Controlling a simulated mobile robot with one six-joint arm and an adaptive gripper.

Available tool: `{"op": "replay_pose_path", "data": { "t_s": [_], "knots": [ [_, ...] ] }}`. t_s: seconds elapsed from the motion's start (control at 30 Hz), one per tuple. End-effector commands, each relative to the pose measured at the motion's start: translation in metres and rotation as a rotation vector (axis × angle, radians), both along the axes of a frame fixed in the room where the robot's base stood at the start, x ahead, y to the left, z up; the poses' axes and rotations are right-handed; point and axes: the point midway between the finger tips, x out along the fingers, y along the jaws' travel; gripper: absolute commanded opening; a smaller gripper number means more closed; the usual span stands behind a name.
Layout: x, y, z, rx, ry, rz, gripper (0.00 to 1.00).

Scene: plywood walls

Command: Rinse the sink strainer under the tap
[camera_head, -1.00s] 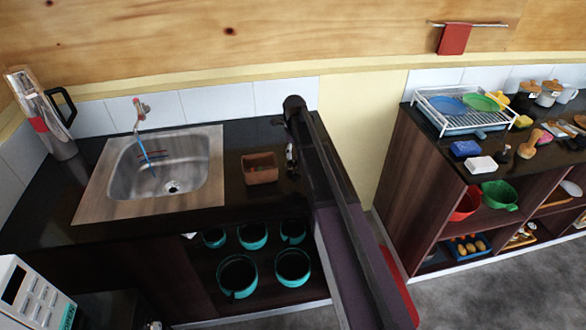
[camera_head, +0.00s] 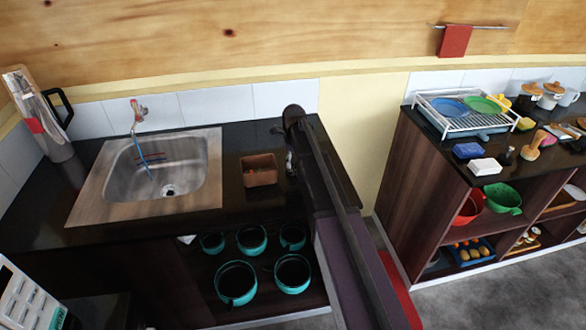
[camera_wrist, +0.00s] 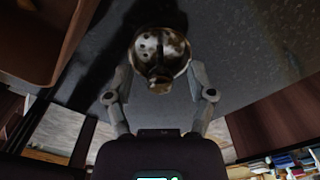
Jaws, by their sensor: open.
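The sink strainer (camera_wrist: 160,50), a round metal piece with small holes and a knob, lies on the dark counter in the wrist view. My gripper (camera_wrist: 159,80) is open, with one finger on each side of the strainer; I cannot tell whether they touch it. In the head view my gripper (camera_head: 291,160) is at the counter's right part, mostly hidden by my arm, and the strainer cannot be made out. The steel sink (camera_head: 205,170) is left of it. The tap (camera_head: 138,110) is on the wall above the sink, with a thin blue and red piece below it.
A brown box (camera_head: 259,177) stands between sink and gripper; it also shows close by in the wrist view (camera_wrist: 40,35). A tall flask (camera_head: 40,118) stands at the counter's left end. Teal pots (camera_head: 237,282) fill the shelf below. A dish rack (camera_head: 462,112) is on the right counter.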

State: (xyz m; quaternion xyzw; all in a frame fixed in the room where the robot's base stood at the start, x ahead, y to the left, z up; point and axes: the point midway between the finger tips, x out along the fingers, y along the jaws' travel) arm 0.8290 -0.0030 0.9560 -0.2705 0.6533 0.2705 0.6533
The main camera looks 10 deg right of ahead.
Motion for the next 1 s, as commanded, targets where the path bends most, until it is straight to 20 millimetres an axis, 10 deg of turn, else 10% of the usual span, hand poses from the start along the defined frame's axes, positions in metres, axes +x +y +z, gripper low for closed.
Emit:
{"op": "replay_pose_path", "data": {
  "t_s": [0.17, 0.4, 1.0],
  "knots": [
    [0.0000, 0.0001, 0.0000, 0.000, 0.000, 0.000, 0.70],
    [0.0000, 0.0003, 0.0000, 0.000, 0.000, 0.000, 0.00],
    [0.0000, 0.0006, 0.0034, 0.000, 0.000, 0.001, 0.00]
  ]
}}
